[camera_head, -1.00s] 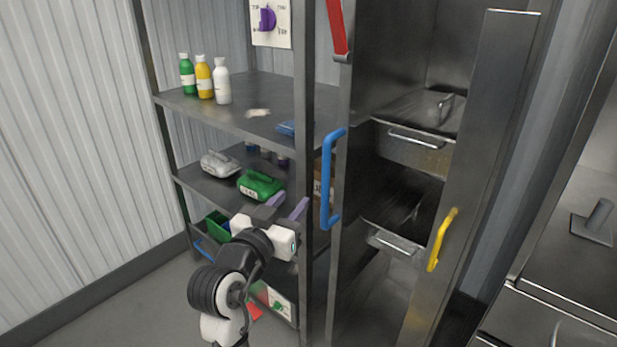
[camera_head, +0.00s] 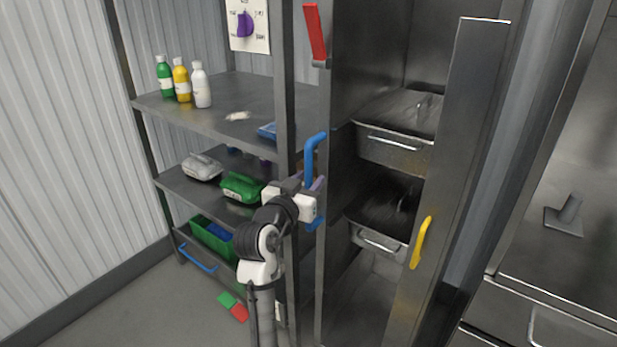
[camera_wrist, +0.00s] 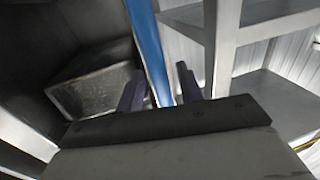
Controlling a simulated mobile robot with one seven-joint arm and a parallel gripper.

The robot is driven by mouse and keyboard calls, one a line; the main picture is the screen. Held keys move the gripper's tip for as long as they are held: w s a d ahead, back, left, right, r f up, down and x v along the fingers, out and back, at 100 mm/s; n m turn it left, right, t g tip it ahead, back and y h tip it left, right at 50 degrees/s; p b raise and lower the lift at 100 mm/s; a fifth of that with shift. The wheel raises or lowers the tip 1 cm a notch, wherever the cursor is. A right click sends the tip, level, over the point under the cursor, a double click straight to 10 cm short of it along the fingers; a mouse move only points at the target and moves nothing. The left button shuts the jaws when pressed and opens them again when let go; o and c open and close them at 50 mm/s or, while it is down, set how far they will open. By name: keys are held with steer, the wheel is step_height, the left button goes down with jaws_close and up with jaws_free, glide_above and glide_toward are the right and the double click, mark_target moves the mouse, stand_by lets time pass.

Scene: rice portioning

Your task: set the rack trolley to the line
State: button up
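The tall steel rack trolley (camera_head: 460,150) stands right of the shelving, with metal pans in it, an upper one (camera_head: 394,148) and a lower one (camera_head: 376,240). It has an upright blue handle (camera_head: 311,155) on its left post and a yellow handle (camera_head: 421,243) on its right post. My gripper (camera_head: 310,182) is at the blue handle and hides part of its lower half. In the wrist view my gripper (camera_wrist: 160,82) is open, with the blue bar (camera_wrist: 148,45) running between its two purple fingers and a gap showing at the right finger. No floor line is clearly visible.
Open shelving (camera_head: 215,120) stands at the left with bottles (camera_head: 182,84), a green case (camera_head: 240,187) and a green bin (camera_head: 210,237). A red lever (camera_head: 315,32) hangs above the blue handle. A steel counter (camera_head: 565,260) is at the right. Floor (camera_head: 150,300) is clear at lower left.

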steer(key=shift+w+d, duration=0.2)
steer(key=shift+w, duration=0.15)
steer(key=shift+c, duration=0.5)
jaws_close()
steer(key=shift+s+a+f, duration=0.1)
